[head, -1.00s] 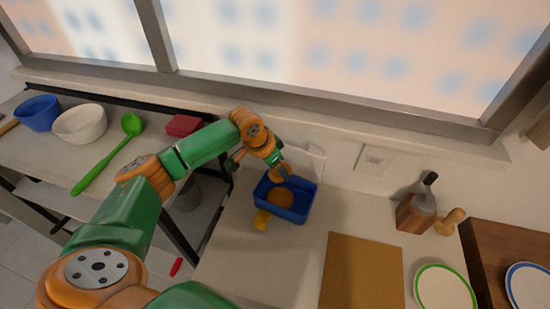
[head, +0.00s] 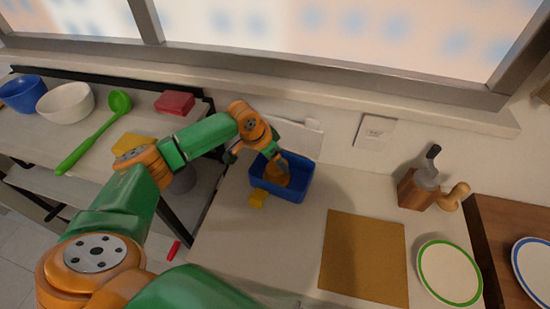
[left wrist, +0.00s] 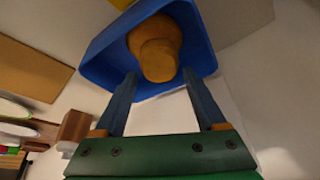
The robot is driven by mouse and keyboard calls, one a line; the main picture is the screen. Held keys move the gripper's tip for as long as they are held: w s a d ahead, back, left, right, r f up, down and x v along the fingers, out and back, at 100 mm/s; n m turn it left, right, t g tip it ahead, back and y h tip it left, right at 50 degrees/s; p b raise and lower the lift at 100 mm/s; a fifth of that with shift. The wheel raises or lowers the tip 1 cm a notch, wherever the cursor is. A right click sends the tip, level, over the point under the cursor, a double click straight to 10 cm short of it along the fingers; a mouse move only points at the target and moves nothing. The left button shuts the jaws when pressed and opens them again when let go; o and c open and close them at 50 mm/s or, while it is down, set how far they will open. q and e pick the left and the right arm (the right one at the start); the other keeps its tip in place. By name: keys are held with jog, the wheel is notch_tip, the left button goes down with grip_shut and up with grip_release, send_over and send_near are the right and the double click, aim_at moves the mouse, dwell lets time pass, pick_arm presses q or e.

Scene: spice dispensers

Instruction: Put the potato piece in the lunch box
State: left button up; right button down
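The blue lunch box (head: 297,204) stands on the counter by the wall and also shows in the left wrist view (left wrist: 98,55). An orange-brown potato piece (left wrist: 158,62) shows inside the box outline, in front of a second rounded orange-brown shape (left wrist: 153,32). I cannot tell whether the nearer piece rests in the box or is just above it. In the head view orange-brown (head: 277,180) shows inside the box. My left gripper (head: 283,164) is over the box's back part. Its fingers (left wrist: 159,73) are spread, with gaps on both sides of the piece. My right gripper is out of view.
A brown board (head: 362,258), a green-rimmed plate (head: 449,272) and a wooden holder (head: 415,190) stand to the right. Bowls, a green ladle (head: 88,140) and a red box (head: 175,102) are on the left shelf.

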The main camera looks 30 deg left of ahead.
pick_arm(q)
jog(key=shift+o, duration=1.1)
jog(key=b+v, duration=0.1)
jog(key=v, duration=0.6)
jog(key=shift+s+a, duration=0.1)
